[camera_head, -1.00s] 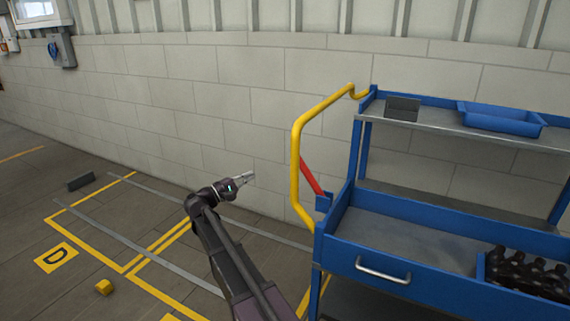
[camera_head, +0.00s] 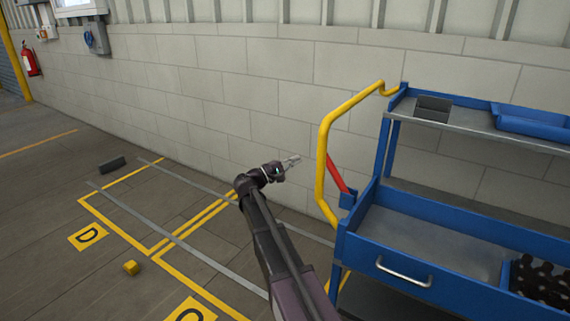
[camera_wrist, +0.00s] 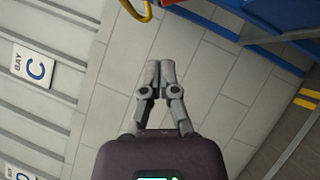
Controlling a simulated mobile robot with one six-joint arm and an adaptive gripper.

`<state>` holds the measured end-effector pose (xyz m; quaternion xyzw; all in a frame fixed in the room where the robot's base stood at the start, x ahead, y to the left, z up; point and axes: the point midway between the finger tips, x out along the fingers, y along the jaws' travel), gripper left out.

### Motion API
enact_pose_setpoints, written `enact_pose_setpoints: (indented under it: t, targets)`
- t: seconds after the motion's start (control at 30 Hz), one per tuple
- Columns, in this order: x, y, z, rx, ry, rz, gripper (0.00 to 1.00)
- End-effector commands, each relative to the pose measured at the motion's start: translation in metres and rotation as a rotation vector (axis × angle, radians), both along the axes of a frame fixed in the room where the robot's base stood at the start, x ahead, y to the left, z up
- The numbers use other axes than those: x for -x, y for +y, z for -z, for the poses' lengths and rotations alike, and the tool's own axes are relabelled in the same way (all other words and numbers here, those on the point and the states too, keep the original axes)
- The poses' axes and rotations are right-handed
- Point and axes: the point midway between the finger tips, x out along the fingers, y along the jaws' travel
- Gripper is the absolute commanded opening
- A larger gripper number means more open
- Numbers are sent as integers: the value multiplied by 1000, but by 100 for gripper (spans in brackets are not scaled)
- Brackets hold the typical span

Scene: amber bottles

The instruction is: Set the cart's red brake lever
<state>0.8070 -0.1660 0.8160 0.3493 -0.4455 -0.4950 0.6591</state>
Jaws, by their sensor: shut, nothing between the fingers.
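The blue cart (camera_head: 455,240) stands at the right in the head view, with a yellow handle bar (camera_head: 322,150) on its left end. The red brake lever (camera_head: 337,172) slants up and to the left from a blue bracket at that end, seen through the handle's frame. My gripper (camera_head: 293,160) is shut and empty, left of the handle and apart from it. In the wrist view my gripper (camera_wrist: 160,68) shows closed fingertips with the wall behind.
The cart carries a blue tray (camera_head: 535,124) and a dark grey box (camera_head: 432,109) on top, and dark bottles (camera_head: 542,280) in the lower tray. A yellow block (camera_head: 131,268) and a dark block (camera_head: 112,165) lie on the marked floor at left. The wall runs behind.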

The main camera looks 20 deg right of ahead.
Motion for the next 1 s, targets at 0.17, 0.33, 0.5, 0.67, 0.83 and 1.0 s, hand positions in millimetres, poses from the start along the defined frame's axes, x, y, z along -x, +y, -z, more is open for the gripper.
enact_pose_setpoints:
  t: [0.17,0.33,0.5,0.67,0.83,1.0]
  targets:
    - [1,-26,-10,0,0,1,0]
    - [14,-39,-19,0,-1,0,0]
    - [19,-47,-22,0,-1,-2,0]
    - [21,-49,-23,0,0,-2,0]
    - [20,-49,-22,0,-1,-2,0]
    - [21,-49,-23,0,-1,-1,0]
